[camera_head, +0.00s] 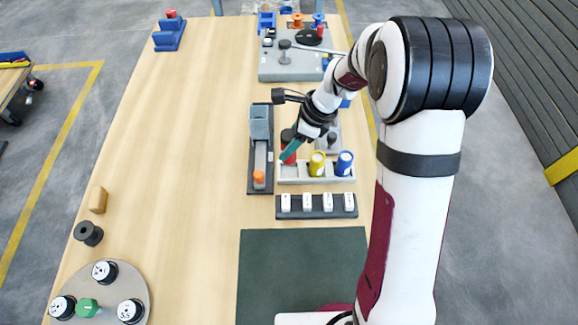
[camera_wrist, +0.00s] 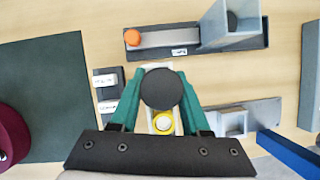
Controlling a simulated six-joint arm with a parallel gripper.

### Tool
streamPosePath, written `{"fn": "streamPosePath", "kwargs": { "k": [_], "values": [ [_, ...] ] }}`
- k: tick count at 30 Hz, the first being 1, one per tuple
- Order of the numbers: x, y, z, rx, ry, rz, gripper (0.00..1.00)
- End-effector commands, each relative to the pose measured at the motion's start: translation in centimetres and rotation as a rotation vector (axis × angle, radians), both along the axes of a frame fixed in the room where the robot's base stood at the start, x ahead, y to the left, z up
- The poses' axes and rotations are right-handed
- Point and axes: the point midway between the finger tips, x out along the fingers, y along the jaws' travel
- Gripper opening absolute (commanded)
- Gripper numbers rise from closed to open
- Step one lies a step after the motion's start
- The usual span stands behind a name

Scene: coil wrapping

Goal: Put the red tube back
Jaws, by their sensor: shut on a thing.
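My gripper (camera_head: 289,149) has teal fingers and is shut on the red tube (camera_head: 289,158), which has a black cap. In the wrist view, the black cap (camera_wrist: 161,88) sits between the teal fingers and hides the tube's body. The tube is at the left end of the pale grey rack (camera_head: 301,181) and looks higher than its neighbours. I cannot tell whether its lower end is in the slot. A yellow tube (camera_head: 317,164) and a blue tube (camera_head: 344,164) stand upright in the rack, right of the red tube.
A dark strip with white tags (camera_head: 320,213) lies in front of the rack. A dark fixture with a grey block and orange knob (camera_head: 259,178) stands close on the left. A green mat (camera_head: 300,270) lies nearer. The table's left middle is clear.

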Motion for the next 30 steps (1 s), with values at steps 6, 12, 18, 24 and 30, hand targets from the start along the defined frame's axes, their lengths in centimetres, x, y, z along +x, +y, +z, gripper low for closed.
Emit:
{"fn": "streamPosePath", "kwargs": {
  "k": [6, 12, 18, 24, 30],
  "values": [
    [-0.1, 0.0, -4.5, 0.000, 0.005, -0.003, 0.00],
    [0.0, -0.1, -7.1, 0.000, 0.001, -0.004, 0.00],
    [0.1, -0.1, -7.1, 0.000, -0.001, -0.004, 0.00],
    [0.1, -0.1, -7.3, 0.000, -0.001, -0.004, 0.62],
    [0.1, -0.1, -7.3, 0.000, -0.001, -0.004, 0.76]
  ]
}}
